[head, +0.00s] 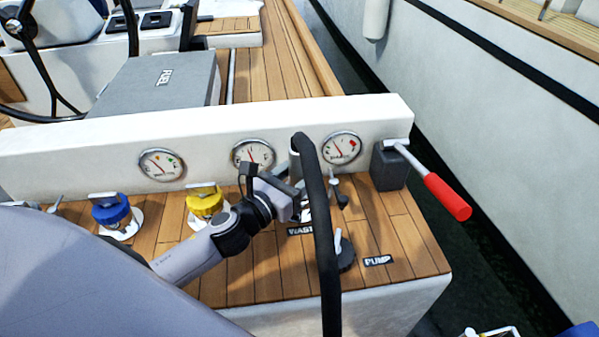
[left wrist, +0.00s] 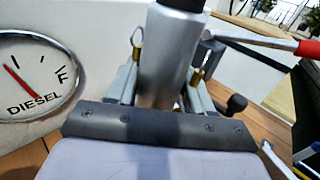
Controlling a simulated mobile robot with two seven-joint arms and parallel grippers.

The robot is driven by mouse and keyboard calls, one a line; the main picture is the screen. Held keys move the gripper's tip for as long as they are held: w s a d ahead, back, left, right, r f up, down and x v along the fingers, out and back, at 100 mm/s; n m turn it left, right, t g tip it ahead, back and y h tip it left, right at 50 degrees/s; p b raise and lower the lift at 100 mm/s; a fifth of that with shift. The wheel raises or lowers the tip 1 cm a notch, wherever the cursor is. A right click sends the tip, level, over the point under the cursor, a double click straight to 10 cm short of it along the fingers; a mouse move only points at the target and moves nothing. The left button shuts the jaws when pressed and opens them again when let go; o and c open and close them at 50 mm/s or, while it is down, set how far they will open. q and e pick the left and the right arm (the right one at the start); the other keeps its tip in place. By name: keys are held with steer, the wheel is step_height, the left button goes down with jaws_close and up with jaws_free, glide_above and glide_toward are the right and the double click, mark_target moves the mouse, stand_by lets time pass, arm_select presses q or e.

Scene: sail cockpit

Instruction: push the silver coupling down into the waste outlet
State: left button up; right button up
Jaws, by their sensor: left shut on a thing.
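The silver coupling (head: 295,165) is on the end of a thick black hose (head: 322,225) that arches over and down in front of it in the head view. My left gripper (head: 298,203) is shut on the coupling, above the deck near the WASTE label (head: 300,231). In the left wrist view, the coupling (left wrist: 172,48) stands roughly upright between the fingers (left wrist: 160,88). The waste outlet's opening is hidden behind the gripper and hose, so I cannot tell whether the coupling touches it.
A yellow cap (head: 205,202) and a blue cap (head: 112,212) sit left on the teak deck. Gauges (head: 343,148) line the white wall behind. A red-handled lever (head: 447,196) sticks out at right. A PUMP label (head: 378,261) lies near the deck's front right edge.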

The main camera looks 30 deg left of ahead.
mark_target(293, 182)
arm_select(q)
steer(key=shift+f, duration=0.2)
steer(key=o, duration=1.1)
steer(key=shift+o, duration=0.2)
steer(key=shift+f, duration=0.15)
steer(key=shift+s, duration=0.1)
steer(key=shift+s+a+b, duration=0.2)
steer(key=shift+s+a, duration=0.05)
steer(key=shift+s, duration=1.05)
steer(key=shift+s+a+b, duration=0.2)
steer(key=shift+s+a, duration=0.05)
steer(key=shift+s, duration=1)
steer(key=shift+s+a+b, duration=0.15)
steer(key=shift+s+b, duration=0.05)
steer(key=shift+s, duration=0.75)
steer(key=shift+s+a+b, duration=0.2)
steer(key=shift+s+b, duration=0.05)
steer(key=shift+s, duration=0.65)
steer(key=shift+s+a+b, duration=0.15)
steer(key=shift+s+b, duration=0.05)
steer(key=shift+s, duration=0.75)
